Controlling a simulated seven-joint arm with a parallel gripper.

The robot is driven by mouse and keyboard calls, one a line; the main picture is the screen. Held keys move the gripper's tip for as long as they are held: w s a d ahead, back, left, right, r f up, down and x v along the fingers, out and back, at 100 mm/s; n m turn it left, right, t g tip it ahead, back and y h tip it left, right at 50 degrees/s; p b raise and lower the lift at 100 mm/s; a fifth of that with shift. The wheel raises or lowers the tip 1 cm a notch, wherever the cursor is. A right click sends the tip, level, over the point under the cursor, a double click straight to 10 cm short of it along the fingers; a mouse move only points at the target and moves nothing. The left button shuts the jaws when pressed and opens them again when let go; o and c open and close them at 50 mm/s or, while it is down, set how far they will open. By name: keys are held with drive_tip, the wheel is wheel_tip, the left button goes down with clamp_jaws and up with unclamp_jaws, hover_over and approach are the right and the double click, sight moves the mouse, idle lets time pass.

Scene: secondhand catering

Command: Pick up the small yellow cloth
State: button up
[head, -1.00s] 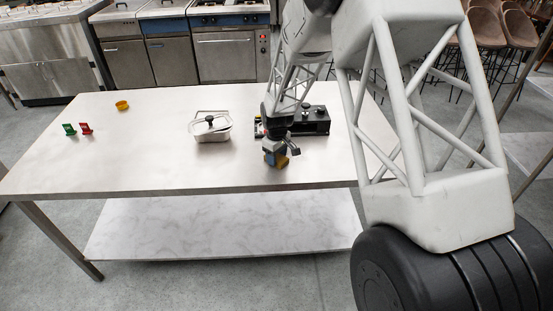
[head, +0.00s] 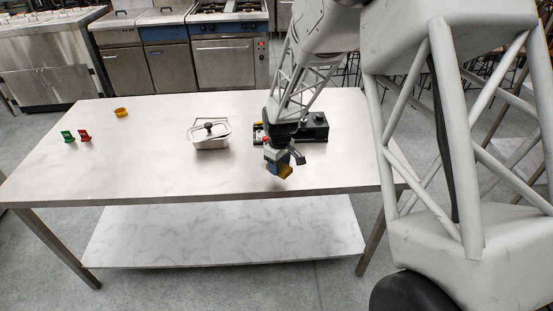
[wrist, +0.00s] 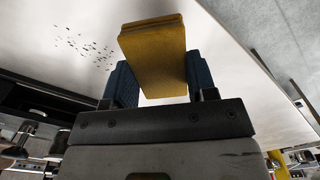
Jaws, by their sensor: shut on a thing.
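The small yellow cloth (wrist: 153,55) is a folded, blocky yellow pad. In the wrist view it sits between the two blue fingers of my gripper (wrist: 158,82), which is shut on it. In the head view my gripper (head: 278,168) is over the right front part of the steel table, with the yellow cloth (head: 286,172) showing at its tip. The cloth appears to be off the tabletop, though the exact gap is hard to tell.
The steel table (head: 150,170) has a lidded metal container (head: 210,136) near its middle. A black appliance (head: 313,126) stands behind my gripper. The front left is clear.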

drive_tip(key=s+d+r, duration=0.1)
drive_tip(key=s, duration=0.9)
drive_tip(key=shift+d, duration=0.3)
drive_tip(key=o, duration=0.4)
drive_tip(key=shift+c, duration=0.2)
drive_tip(key=c, duration=0.3)
drive_tip(key=w+r, duration=0.3)
drive_tip(key=w, duration=1.4)
drive_tip(key=shift+w+a, duration=0.2)
